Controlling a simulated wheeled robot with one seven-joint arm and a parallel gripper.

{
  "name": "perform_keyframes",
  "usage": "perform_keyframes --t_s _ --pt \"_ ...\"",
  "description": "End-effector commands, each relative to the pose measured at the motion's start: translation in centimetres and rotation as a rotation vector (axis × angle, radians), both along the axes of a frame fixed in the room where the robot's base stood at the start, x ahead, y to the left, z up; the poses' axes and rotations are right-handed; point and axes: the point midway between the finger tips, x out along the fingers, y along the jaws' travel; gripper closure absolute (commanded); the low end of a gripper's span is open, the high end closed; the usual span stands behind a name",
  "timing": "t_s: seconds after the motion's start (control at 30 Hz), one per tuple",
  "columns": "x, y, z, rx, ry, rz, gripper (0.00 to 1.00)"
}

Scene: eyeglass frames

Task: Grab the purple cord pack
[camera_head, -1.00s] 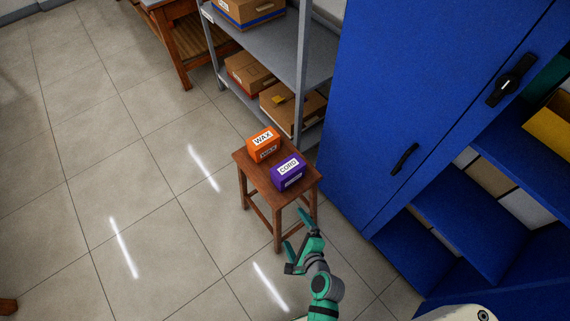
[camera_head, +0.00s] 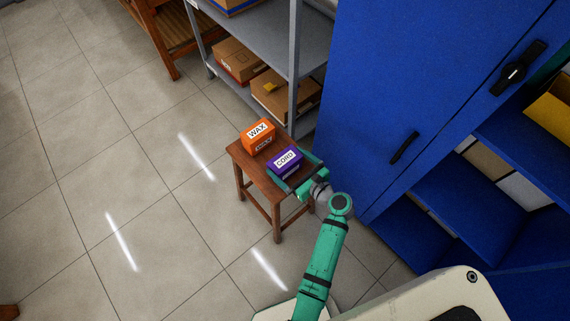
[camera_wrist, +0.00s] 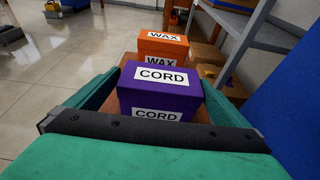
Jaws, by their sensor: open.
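The purple cord pack (camera_head: 284,160), a box with a white CORD label, sits on the small wooden stool (camera_head: 247,168). It also shows large in the middle of the wrist view (camera_wrist: 160,90). My gripper (camera_head: 296,173) is open at the pack, with one green finger on each side of it in the wrist view (camera_wrist: 160,105). I cannot tell whether the fingers touch the pack. The lower front of the pack is partly hidden by the gripper's dark palm edge in the wrist view.
An orange WAX box (camera_head: 257,134) stands on the stool just behind the purple pack. A grey metal shelf (camera_head: 262,47) with cardboard boxes is behind the stool. A tall blue cabinet (camera_head: 400,90) stands close at the right. The tiled floor (camera_head: 90,150) at the left is clear.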

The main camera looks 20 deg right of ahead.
Motion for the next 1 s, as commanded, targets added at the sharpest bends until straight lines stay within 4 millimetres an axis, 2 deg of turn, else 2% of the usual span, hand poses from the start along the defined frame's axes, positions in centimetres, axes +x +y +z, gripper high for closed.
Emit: perform_keyframes --t_s 0.23,0.53,0.83,0.87,1.0 --pt "1.5 0.5 -0.5 -0.002 -0.001 0.002 0.00" --pt "5.0 1.6 -1.8 -0.002 0.000 0.001 0.00" --pt "5.4 1.7 -2.0 -0.003 0.000 -0.001 0.00" --pt "5.4 1.7 -2.0 -0.003 0.000 -0.001 0.02" --pt "5.4 1.7 -2.0 -0.003 0.000 -0.001 0.35"
